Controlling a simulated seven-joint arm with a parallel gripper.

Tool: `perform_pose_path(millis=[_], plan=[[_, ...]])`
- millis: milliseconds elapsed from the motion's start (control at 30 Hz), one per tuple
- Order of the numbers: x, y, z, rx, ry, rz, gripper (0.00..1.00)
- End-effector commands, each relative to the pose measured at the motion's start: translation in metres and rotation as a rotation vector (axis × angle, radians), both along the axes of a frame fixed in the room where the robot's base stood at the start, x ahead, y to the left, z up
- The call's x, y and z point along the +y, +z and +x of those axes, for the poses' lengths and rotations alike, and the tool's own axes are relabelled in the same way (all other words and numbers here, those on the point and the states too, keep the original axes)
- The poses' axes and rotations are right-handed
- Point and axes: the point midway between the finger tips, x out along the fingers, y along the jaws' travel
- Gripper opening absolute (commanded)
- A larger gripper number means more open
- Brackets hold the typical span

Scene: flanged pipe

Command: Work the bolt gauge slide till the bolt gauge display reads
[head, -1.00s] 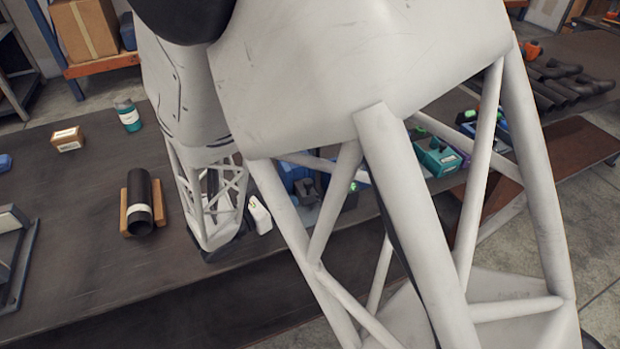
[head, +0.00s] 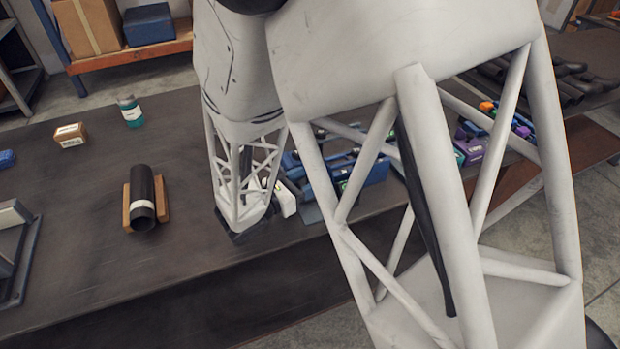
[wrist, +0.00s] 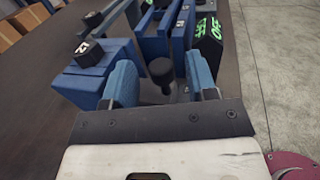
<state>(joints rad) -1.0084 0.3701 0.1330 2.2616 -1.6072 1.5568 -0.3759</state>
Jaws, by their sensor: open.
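In the wrist view my gripper (wrist: 160,80) is open, its two blue fingertips apart. A dark round-topped knob (wrist: 160,70) shows in the gap between them; I cannot tell whether they touch it. Blue gauge housings (wrist: 180,32) stand just beyond. A black display (wrist: 207,40) with green digits, turned sideways and hard to read, is at the right of the housings. I cannot tell which part is the bolt gauge slide. In the head view the blue devices (head: 348,176) are partly behind my arm, and my fingertips are hidden.
A blue block with a black numbered knob (wrist: 96,68) stands close by my left fingertip. A dark pipe on a wooden cradle (head: 143,200), a small brown box (head: 71,136) and a teal jar (head: 130,112) are farther left. The table between is bare.

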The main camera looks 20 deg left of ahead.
Motion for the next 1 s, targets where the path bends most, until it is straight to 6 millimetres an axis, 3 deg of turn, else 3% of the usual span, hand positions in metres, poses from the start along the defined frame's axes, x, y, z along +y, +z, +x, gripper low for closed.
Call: perform_pose_path(millis=[200,633,900,1000], plan=[[-0.007,0.0,0.012,0.001,-0.001,-0.001,0.52],[-0.009,0.0,0.015,0.0,0.0,-0.001,0.51],[-0.009,0.0,0.015,0.0,0.0,-0.001,0.09],[-0.009,0.0,0.015,0.0,0.0,-0.001,0.0]])
